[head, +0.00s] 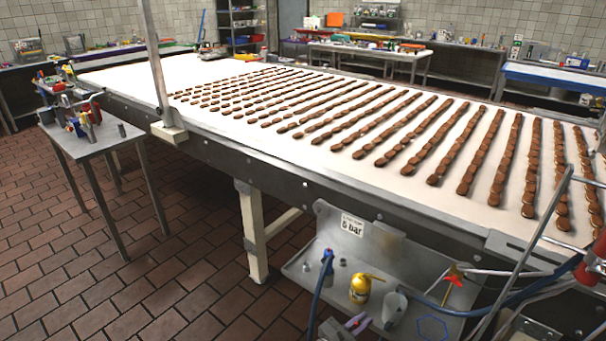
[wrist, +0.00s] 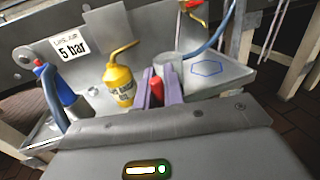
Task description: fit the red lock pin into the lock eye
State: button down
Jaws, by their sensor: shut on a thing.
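My gripper (wrist: 160,78) shows in the wrist view with its two lavender fingers pointing away from me. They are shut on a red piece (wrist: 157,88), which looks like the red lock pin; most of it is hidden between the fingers. In the head view my gripper (head: 356,324) is at the bottom edge, in front of the metal tray and low by the grey cup. A red valve lever with a yellow part (head: 453,275) is at the tray's back right, and its edge shows in the wrist view (wrist: 192,5). I cannot make out the lock eye.
The tray (head: 295,272) under the conveyor (head: 130,80) holds a yellow oil can (head: 360,290), a blue-topped bottle (head: 327,268) and a grey cup (head: 393,308). A blue hexagon outline (head: 432,328) marks a bare part. A blue hose (head: 500,309) crosses the right side.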

notch_tip(320, 180, up, 9)
jog(key=p, duration=1)
jog(key=shift+s+f, duration=0.1)
jog(key=shift+f, duration=0.05)
jog(key=w+d+r+n+t+y, duration=0.3)
jog(key=w+r, duration=0.1)
jog(key=r, duration=0.2)
jog(key=w+a+f+n+t+y, duration=0.2)
jog(key=f+n+y, duration=0.3)
jog(key=y, duration=0.6)
jog(key=shift+a+f+n+t, duration=0.2)
jog(key=shift+a+n+t, duration=0.3)
jog(key=shift+n+t, duration=0.45)
